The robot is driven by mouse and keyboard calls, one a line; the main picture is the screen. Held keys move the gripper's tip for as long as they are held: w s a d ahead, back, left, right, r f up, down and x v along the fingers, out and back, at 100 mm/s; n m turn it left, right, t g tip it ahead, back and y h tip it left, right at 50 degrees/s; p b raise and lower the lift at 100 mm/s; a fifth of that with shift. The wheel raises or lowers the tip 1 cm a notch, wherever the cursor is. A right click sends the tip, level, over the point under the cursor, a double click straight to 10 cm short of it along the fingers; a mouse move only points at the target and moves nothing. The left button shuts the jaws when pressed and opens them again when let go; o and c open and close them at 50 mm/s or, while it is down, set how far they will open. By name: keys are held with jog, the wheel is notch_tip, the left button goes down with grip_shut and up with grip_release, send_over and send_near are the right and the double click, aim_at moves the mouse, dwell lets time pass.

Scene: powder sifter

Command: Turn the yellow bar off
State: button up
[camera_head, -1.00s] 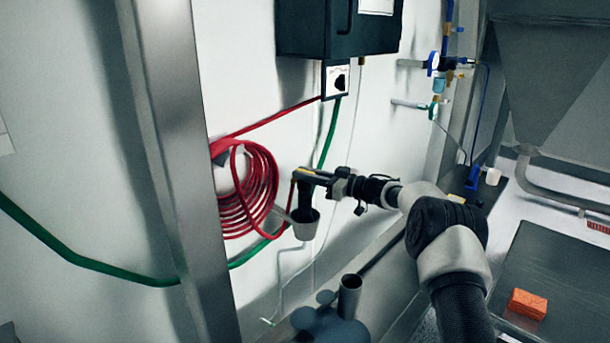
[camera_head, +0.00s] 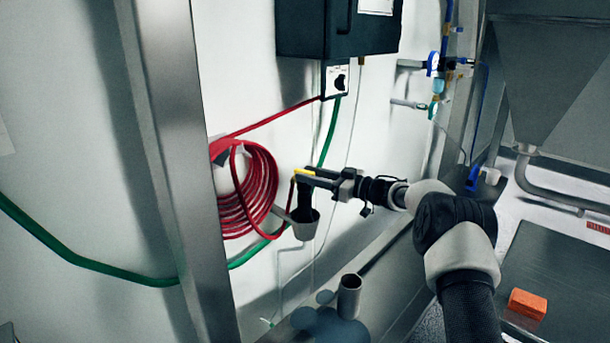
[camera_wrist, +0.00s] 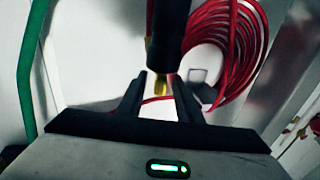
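The yellow bar (camera_head: 304,171) sits at the top of a black handheld tool (camera_head: 305,195), whose lower end is in a light grey cup holder (camera_head: 306,228) on the wall. My gripper (camera_head: 311,180) is at the top of the tool, right beside the bar. In the wrist view, the bar (camera_wrist: 162,86) shows below the dark tool body (camera_wrist: 168,35), between my fingertips (camera_wrist: 160,82). The fingers are apart, with a visible gap around the bar. Whether either finger touches it is unclear. My fingers partly cover the tool in the head view.
A coiled red hose (camera_head: 250,195) hangs just left of the tool. A green hose (camera_head: 90,268) runs along the wall. A dark box (camera_head: 330,30) is mounted above. A metal post (camera_head: 175,150) stands at left. A blue-grey object with a pipe (camera_head: 349,295) is below.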

jog(key=b+v, duration=0.1)
jog(key=v, duration=1.4)
jog(key=shift+d, duration=0.25)
